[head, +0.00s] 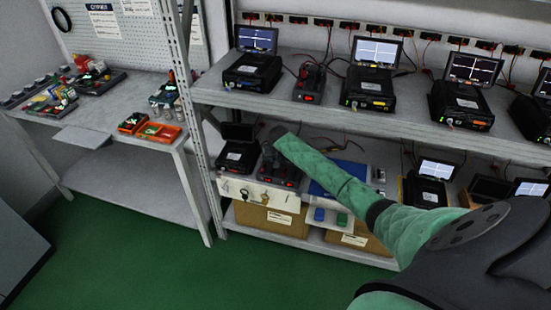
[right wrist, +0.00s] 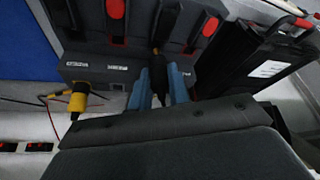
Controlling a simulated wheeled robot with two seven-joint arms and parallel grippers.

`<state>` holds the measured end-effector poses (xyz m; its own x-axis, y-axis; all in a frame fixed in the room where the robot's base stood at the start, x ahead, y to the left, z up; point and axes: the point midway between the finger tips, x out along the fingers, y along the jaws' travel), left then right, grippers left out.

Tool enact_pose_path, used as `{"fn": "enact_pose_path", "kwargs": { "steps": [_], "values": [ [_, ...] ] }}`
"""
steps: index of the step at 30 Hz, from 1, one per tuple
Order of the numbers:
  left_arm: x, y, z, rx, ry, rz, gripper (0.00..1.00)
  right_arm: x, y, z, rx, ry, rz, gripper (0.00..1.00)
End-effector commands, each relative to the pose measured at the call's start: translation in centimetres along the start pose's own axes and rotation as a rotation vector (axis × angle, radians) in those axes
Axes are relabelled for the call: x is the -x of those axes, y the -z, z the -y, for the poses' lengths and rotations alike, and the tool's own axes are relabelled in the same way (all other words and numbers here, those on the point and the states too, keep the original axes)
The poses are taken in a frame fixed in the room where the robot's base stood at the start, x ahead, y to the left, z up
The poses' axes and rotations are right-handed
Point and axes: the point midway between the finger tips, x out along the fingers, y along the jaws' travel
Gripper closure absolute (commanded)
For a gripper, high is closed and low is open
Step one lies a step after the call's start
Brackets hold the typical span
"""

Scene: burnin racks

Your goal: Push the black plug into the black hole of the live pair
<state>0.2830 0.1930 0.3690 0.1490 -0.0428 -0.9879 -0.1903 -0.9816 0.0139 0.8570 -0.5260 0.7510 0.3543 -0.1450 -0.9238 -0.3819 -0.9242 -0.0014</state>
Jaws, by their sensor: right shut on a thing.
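My right arm reaches in a green sleeve to the lower shelf in the head view, and its hand hides most of the spot it works at. In the right wrist view my right gripper (right wrist: 158,84) has its two blue fingers shut on a dark, narrow thing, apparently the black plug (right wrist: 159,66). It is right at the edge of a dark grey unit (right wrist: 110,60) with red buttons and small labels. The holes are hidden, so I cannot tell whether the plug is in one. A yellow plug (right wrist: 78,100) with a cable is at the same unit. My left gripper is out of view.
A black tester (head: 238,155) stands left of the dark unit (head: 283,172) on the lower shelf. A blue mat (head: 322,172) lies to the right. The upper shelf (head: 300,104) with several testers overhangs. A black case (right wrist: 262,65) is close right in the wrist view.

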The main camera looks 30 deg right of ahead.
Motion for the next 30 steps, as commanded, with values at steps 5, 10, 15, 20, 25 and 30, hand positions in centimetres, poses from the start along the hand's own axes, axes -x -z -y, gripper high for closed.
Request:
{"fn": "enact_pose_path", "kwargs": {
  "steps": [5, 10, 15, 20, 25, 30],
  "values": [
    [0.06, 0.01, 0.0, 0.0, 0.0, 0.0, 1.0, 0.02, 0.0, 0.02, 0.0, 0.0, 0.0, 0.97],
    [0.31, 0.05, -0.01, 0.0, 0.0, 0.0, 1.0, 0.02, -0.01, 0.03, 0.0, 0.0, 0.0, 0.97],
    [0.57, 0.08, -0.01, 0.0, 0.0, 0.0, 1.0, -0.05, -0.04, 0.07, 0.0, 0.0, 0.0, 0.97],
    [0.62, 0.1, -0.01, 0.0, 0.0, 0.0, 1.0, -0.15, -0.09, 0.08, 0.0, 0.0, 0.0, 0.97],
    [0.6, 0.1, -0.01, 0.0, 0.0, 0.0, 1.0, -0.17, -0.09, 0.07, 0.0, 0.0, 0.0, 0.97],
    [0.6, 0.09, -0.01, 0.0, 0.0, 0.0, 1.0, -0.17, -0.09, 0.07, 0.0, 0.0, 0.0, 0.97]
  ]
}}
